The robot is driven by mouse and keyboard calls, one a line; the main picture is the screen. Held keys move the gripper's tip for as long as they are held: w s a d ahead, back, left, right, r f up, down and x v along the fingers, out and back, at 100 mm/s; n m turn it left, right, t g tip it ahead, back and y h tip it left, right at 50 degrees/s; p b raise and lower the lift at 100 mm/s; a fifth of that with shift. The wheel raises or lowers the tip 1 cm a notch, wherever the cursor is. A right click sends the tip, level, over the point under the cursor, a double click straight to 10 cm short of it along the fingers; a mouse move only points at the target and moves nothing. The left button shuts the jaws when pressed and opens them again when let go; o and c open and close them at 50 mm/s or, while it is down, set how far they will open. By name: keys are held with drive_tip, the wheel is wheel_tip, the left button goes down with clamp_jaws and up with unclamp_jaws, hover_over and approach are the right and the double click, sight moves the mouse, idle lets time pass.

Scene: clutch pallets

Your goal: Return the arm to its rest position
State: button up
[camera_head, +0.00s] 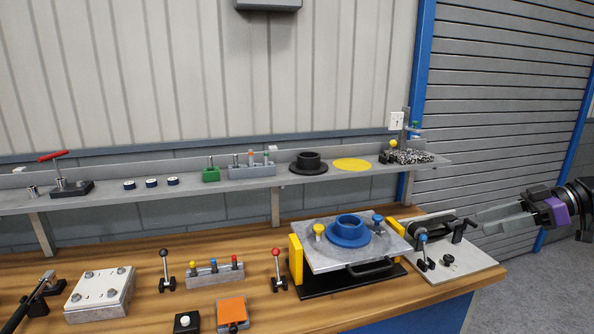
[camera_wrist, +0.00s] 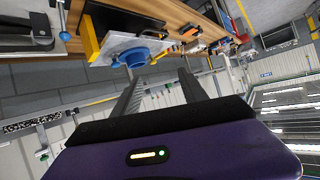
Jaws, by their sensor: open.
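The blue flanged part (camera_head: 348,230) sits on a grey plate (camera_head: 312,257) in a fixture with yellow side blocks, to the left of my gripper. It also shows in the wrist view, beyond the fingers.
The wooden workbench (camera_head: 262,310) carries lever stands, a peg block (camera_head: 214,274) and a grey clamp plate (camera_head: 440,262) near my fingers. A wall shelf (camera_head: 230,187) behind holds a black flanged part (camera_head: 308,163) and a yellow disc (camera_head: 351,164). Floor is open at the right.

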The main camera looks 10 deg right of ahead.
drive_tip(key=w+a+f+m+t+h+b, duration=0.1)
drive_tip(key=w+a+f+m+t+h, duration=0.1)
drive_tip(key=w+f+m+t+h, duration=0.75)
drive_tip(key=s+a+f+m+h+b, duration=0.2)
drive_tip(key=a+f+m, duration=0.2)
drive_tip(key=a+f, duration=0.85)
drive_tip(key=s+a+f+n+b, duration=0.1)
drive_tip(key=s+a, duration=0.6)
drive_tip(key=s, duration=0.9)
drive_tip(key=s+a+f+n+g+b, duration=0.1)
drive_tip(key=s+a+f+b, duration=0.2)
drive_tip(key=s, duration=1.4)
drive_tip(key=s+a+f+n+y+b, duration=0.1)
drive_tip(key=s+a+f+b, duration=0.2)
drive_tip(key=s+a, duration=0.8)
drive_tip(key=s, duration=0.5)
drive_tip(key=shift+s+a+f+g, duration=0.3)
drive_tip(key=shift+f+g, duration=0.05)
